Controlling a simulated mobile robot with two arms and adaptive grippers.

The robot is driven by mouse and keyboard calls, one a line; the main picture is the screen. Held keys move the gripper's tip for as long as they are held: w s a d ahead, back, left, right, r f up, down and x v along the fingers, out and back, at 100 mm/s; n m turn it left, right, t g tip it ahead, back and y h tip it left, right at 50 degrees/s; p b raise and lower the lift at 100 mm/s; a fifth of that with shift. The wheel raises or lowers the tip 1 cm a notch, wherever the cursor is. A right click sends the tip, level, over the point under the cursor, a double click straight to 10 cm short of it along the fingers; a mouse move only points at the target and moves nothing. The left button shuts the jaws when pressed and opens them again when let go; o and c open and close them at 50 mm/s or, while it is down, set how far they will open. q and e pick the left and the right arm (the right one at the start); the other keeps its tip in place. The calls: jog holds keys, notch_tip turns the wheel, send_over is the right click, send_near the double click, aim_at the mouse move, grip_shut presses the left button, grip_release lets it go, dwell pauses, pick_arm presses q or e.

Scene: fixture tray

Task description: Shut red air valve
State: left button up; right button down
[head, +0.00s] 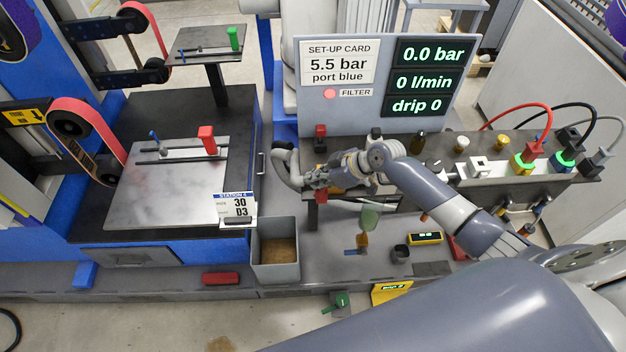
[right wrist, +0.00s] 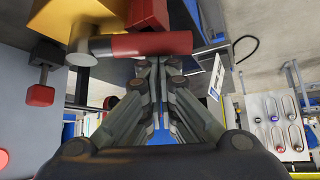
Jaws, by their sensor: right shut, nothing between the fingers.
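A red sleeve-like handle (right wrist: 150,44) lies across the right wrist view on a metal lever, beside a gold block (right wrist: 80,25). My right gripper (right wrist: 155,62) is shut and empty, its fingertips right at this handle; I cannot tell if they touch. In the head view my right gripper (head: 312,180) is at the left end of the dark bench unit, with a small red part (head: 320,196) just below it. A separate black-and-red knob (head: 320,131) stands behind it; a red knob on a black stem also shows in the right wrist view (right wrist: 40,95). My left gripper is not in view.
A display panel (head: 330,112) reads 0.0 bar, 0 l/min, drip 0; its card says 5.5 bar, port blue. Red, black and grey cables plug in at the right. A grey bin (head: 275,275) stands below left. A tray with a red clamp (head: 207,139) is at the left.

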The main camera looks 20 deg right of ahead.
aim_at(321, 189)
jog(key=n+b, duration=0.1)
jog(key=b, duration=0.1)
jog(key=s+d+n+g+y+b, duration=0.1)
jog(key=n+b, duration=0.1)
jog(key=b, duration=0.1)
jog(key=shift+s+d+f+g, duration=0.15)
jog(key=shift+f+g, duration=0.15)
jog(key=shift+f, duration=0.1)
jog(key=shift+s+d+r+n+g+y+b, duration=0.15)
jog(key=shift+s+d+n+g+y+b, duration=0.2)
jog(key=shift+n+g+b, duration=0.35)
jog(key=shift+s+d+r+b, duration=0.15)
jog(key=shift+s+d+b, duration=0.1)
jog(key=shift+b, duration=0.1)
